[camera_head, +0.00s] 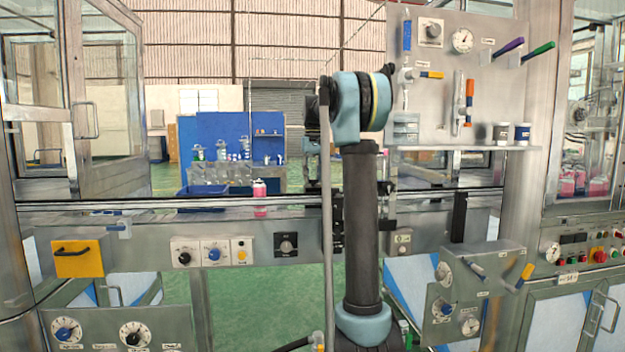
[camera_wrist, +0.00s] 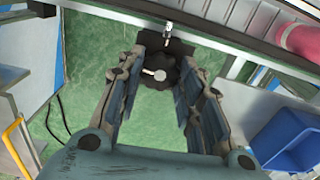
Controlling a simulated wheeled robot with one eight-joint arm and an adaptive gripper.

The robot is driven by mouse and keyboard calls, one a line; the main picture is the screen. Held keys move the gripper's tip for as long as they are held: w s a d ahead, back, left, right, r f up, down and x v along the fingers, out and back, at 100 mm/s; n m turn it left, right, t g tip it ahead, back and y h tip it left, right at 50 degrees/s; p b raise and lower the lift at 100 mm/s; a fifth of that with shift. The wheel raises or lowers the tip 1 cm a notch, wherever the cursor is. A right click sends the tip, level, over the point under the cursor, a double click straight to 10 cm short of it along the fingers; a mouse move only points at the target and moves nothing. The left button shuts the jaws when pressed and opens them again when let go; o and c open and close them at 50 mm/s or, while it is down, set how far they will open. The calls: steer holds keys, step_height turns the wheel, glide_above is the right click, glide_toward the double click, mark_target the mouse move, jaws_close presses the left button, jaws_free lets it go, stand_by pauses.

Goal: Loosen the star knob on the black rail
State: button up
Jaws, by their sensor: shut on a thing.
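In the wrist view, the dark star knob (camera_wrist: 156,62) with a pale pointer-like mark on its face sits between the fingers of my gripper (camera_wrist: 161,70). The fingers are shut on the knob from both sides. Behind the knob is a black bar (camera_wrist: 181,46), seemingly the rail, beside the metal conveyor edge. In the head view my own arm hides the knob and the gripper. Some black rail parts (camera_head: 338,232) show beside the arm.
A pink can (camera_head: 259,190) stands on the conveyor (camera_head: 150,207), and it shows large in the wrist view (camera_wrist: 301,42). A blue bin (camera_wrist: 292,140) lies below to the right. A panel (camera_head: 470,90) with handles rises right of my arm. Green floor is open below the knob.

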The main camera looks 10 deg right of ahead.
steer(key=shift+n, duration=0.6)
steer(key=o, duration=1.1)
step_height(320, 180, up, 12)
steer(key=shift+w+f, duration=0.1)
stand_by(0.3)
